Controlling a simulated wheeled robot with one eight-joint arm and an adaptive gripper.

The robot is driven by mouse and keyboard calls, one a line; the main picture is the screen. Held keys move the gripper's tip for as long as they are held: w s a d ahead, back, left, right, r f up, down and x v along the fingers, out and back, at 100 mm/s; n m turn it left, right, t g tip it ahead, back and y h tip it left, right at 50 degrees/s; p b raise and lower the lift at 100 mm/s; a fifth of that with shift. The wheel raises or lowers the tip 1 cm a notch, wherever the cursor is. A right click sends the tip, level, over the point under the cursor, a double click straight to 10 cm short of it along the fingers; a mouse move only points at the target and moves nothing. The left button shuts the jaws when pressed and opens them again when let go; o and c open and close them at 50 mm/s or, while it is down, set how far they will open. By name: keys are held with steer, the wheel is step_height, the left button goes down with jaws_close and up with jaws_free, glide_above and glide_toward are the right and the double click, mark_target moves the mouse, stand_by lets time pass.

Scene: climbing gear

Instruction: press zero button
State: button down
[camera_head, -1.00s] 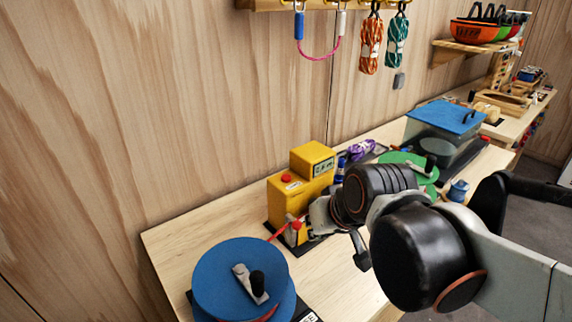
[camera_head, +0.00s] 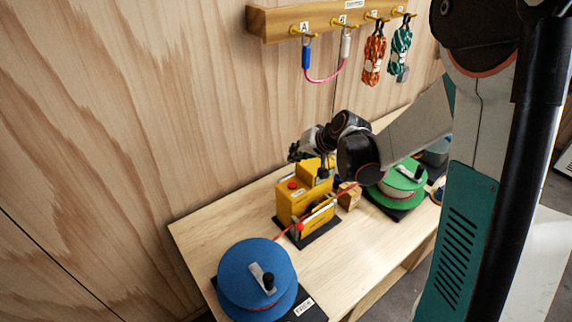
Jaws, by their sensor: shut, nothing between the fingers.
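A yellow device (camera_head: 290,205) stands on a black base on the wooden workbench. A red button (camera_head: 292,185) shows on its lower top face; any label on it is too small to read. My gripper (camera_head: 296,153) is above and behind the device, up by the wall side, with its fingers shut and empty. It appears apart from the red button. My wrist hides part of the device's taller right section, including its display.
A blue reel (camera_head: 252,272) with a crank stands at front left, and a green reel (camera_head: 400,182) at right. A red cord (camera_head: 284,233) runs into the device. A wooden rack (camera_head: 276,24) with hanging slings is on the wall. Bench left of the device is clear.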

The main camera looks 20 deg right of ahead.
steer(key=shift+w+d+f, duration=0.1)
steer(key=shift+w, duration=0.25)
steer(key=b, duration=0.5)
glide_above(295, 183)
step_height(295, 183, down, 8)
steer(key=shift+f, duration=0.1)
steer(key=shift+f+b, duration=0.3)
steer(key=shift+b, duration=0.2)
steer(key=shift+f, duration=0.15)
stand_by(1.0)
steer(key=shift+f+b, duration=0.25)
steer(key=shift+b, duration=0.3)
steer(key=shift+s+f+b, duration=0.1)
steer(key=shift+f+b, duration=0.35)
stand_by(0.5)
steer(key=shift+r, duration=0.1)
steer(key=shift+r+p, duration=0.5)
steer(key=shift+r, duration=0.3)
